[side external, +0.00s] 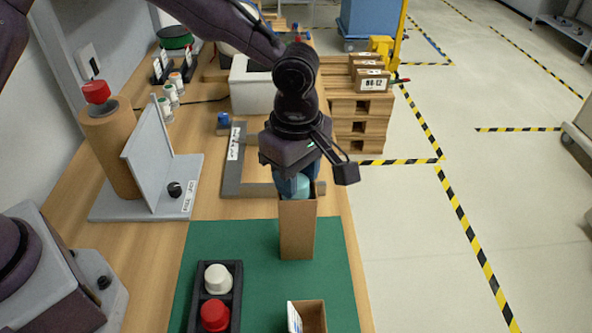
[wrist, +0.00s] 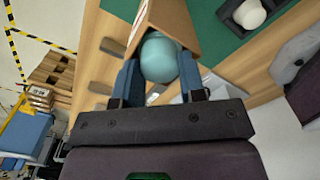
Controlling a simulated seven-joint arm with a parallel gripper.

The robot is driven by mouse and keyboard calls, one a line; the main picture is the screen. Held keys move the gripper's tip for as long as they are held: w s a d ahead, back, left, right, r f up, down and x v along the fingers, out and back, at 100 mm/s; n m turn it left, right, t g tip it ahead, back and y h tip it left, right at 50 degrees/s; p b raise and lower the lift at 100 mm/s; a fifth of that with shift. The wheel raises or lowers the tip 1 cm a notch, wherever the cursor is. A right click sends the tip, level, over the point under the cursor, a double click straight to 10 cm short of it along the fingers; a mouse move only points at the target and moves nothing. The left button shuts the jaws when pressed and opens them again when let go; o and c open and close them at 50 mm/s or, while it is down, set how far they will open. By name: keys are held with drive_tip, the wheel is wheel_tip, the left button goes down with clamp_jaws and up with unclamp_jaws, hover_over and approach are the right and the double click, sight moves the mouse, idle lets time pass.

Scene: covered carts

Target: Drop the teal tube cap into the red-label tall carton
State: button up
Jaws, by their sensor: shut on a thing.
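The teal tube cap (wrist: 159,58) is between the two blue fingers of my gripper (wrist: 160,74), which is shut on it. In the side external view the cap (side external: 302,185) shows at the mouth of a tall brown carton (side external: 297,230), with my gripper (side external: 296,184) pointing down right above it. The carton (wrist: 168,18) is also just beyond the cap in the wrist view. I cannot tell how far the cap is inside the mouth.
A second open carton (side external: 312,317) with a white and blue label stands at the front of the green mat (side external: 255,255). A black tray (side external: 214,293) holds a white cap (side external: 218,278) and a red cap (side external: 214,315). A grey stand (side external: 150,160) is at the left.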

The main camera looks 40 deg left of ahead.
drive_tip(key=o, duration=1.1)
drive_tip(key=shift+s+a+f, duration=0.1)
drive_tip(key=shift+s+f, duration=0.05)
drive_tip(key=shift+f, duration=0.15)
drive_tip(key=shift+c, duration=0.2)
wheel_tip(320, 180, up, 14)
drive_tip(key=shift+w+f, duration=0.2)
